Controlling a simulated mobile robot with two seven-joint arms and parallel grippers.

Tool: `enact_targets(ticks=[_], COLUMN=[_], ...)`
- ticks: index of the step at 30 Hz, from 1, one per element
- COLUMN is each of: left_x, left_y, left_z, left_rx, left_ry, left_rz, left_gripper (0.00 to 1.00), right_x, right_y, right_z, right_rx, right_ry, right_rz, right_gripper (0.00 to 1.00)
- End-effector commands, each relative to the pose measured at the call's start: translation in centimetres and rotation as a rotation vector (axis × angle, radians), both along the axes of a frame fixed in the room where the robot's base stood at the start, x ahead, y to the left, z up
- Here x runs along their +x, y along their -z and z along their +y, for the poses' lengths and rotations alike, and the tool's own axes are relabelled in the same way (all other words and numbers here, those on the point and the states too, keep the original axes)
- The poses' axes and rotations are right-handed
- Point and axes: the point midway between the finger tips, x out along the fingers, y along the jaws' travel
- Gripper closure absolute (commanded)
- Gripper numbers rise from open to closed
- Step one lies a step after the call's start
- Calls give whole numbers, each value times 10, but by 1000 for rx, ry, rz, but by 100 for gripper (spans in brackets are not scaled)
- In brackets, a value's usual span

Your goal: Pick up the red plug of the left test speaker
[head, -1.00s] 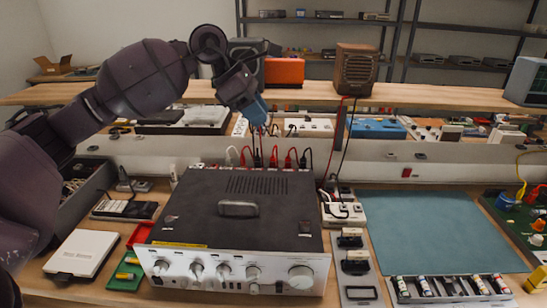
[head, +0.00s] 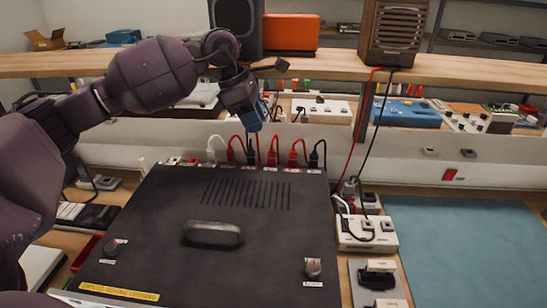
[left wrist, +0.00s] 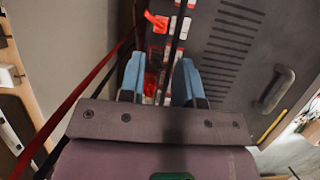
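Several red, black and white plugs stand in the back edge of the black amplifier (head: 130,225). Red plugs show at the left (head: 231,152), in the middle (head: 272,155) and to the right (head: 293,155); I cannot tell for sure which belongs to the left test speaker, the dark box (head: 236,28) on the shelf. My left gripper (head: 262,120) points down just above the plug row. In the left wrist view its two blue fingers (left wrist: 158,82) are apart, with a red plug (left wrist: 151,84) and a dark cable between them; contact is not visible. My right gripper is out of view.
A brown speaker (head: 390,35) and an orange box (head: 290,33) stand on the wooden shelf (head: 150,66). Red and black cables hang from the shelf near the plugs. A power strip (head: 367,233) lies right of the amplifier, and the teal mat (head: 470,245) is clear.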

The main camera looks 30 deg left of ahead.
Motion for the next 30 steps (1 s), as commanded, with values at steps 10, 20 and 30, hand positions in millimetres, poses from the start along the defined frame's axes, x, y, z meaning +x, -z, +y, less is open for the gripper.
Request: enact_targets(ticks=[10,20,30], left_x=[7,11,16], left_y=[44,69,94], left_z=[-16,-26,-36], left_rx=[-2,-3,-2], left_ry=[2,1,0], left_rz=[4,5,2], left_gripper=[69,69,69], right_x=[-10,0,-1], right_y=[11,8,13], right_z=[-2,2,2], right_rx=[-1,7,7], right_ry=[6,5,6], right_rz=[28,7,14], right_gripper=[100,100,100])
